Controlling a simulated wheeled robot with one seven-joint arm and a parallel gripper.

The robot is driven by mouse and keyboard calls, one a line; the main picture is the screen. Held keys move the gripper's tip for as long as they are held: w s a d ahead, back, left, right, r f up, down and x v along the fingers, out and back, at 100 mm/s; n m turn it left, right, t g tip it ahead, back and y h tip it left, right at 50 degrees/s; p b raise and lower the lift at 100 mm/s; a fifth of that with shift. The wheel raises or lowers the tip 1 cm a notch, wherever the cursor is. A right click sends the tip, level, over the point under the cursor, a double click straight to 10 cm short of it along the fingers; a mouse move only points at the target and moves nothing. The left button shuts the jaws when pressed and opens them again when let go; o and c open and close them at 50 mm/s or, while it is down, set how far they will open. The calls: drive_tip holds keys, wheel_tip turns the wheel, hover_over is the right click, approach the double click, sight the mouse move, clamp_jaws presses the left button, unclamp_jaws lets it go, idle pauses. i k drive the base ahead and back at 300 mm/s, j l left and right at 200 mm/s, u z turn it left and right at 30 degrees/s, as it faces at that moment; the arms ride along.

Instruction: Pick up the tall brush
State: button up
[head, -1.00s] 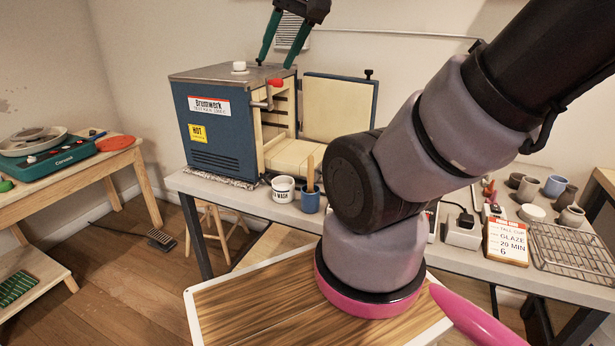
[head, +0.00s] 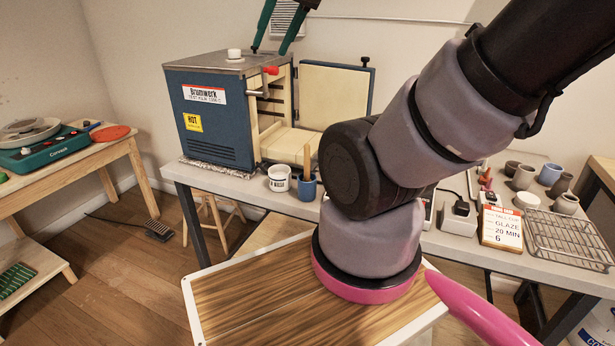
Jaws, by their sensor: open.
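A light wooden upright stick (head: 307,162), likely the tall brush's handle, stands in a small blue cup (head: 307,188) near the front edge of the grey bench. Its lower end is hidden in the cup. No bristles can be made out. My gripper (head: 269,51) shows at the top of the picture, its two teal fingers apart, pointing down, with nothing between them. In the picture it is above the kiln top, well above and left of the stick. My arm passes just right of the cup.
A blue kiln (head: 208,120) with its door (head: 335,95) open stands behind the cup. A white tub (head: 279,178) is beside the cup on the left. A glaze card (head: 502,229), wire rack (head: 570,239) and several small pots are farther right on the bench.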

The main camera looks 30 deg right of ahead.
sight(306, 147)
drive_tip(key=k+l+u, duration=0.3)
drive_tip(key=k+l, duration=0.2)
drive_tip(key=k+l+u, duration=0.3)
drive_tip(key=k, duration=0.2)
